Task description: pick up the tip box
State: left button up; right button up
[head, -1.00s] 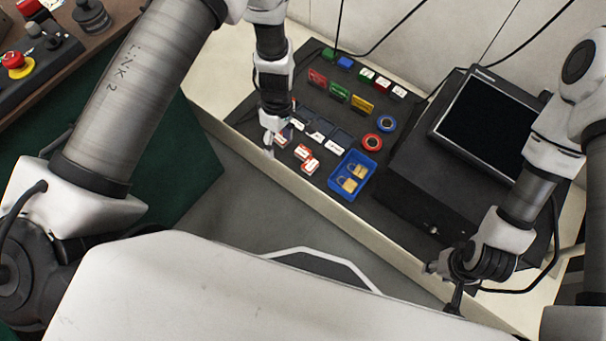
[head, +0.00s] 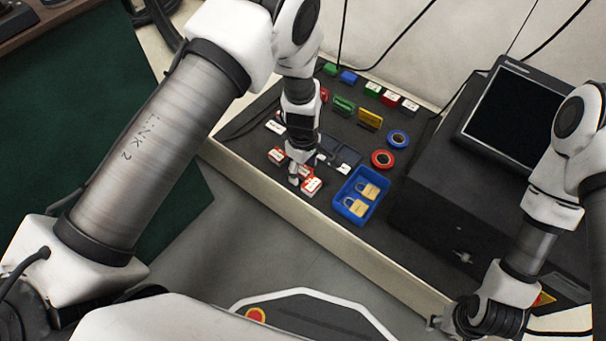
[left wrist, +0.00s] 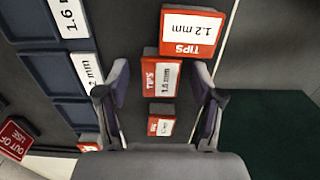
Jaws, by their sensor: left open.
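Several red-and-white tip boxes lie in a row on the dark bench mat. In the left wrist view, one marked 1.2 mm (left wrist: 192,32) lies beyond the fingertips. A middle tip box (left wrist: 161,78) lies between the open fingers of my left gripper (left wrist: 162,75), with a gap on both sides. A smaller-looking tip box (left wrist: 160,122) lies nearer the palm. In the head view my left gripper (head: 296,172) is over the row and partly hides it; tip boxes show at its left (head: 277,156) and right (head: 312,186). My right gripper (head: 450,322) is low at the right, its fingers unclear.
Dark blue slots with size labels (left wrist: 42,62) lie beside the row. A blue bin (head: 374,209) with padlocks stands to the right, near red (head: 382,159) and blue (head: 398,139) tape rolls. A black cabinet with a monitor (head: 515,115) blocks the right side.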

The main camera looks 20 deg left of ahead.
pick_arm(q)
jog(key=shift+r, duration=0.15)
grip_shut()
jog(key=shift+r, duration=0.15)
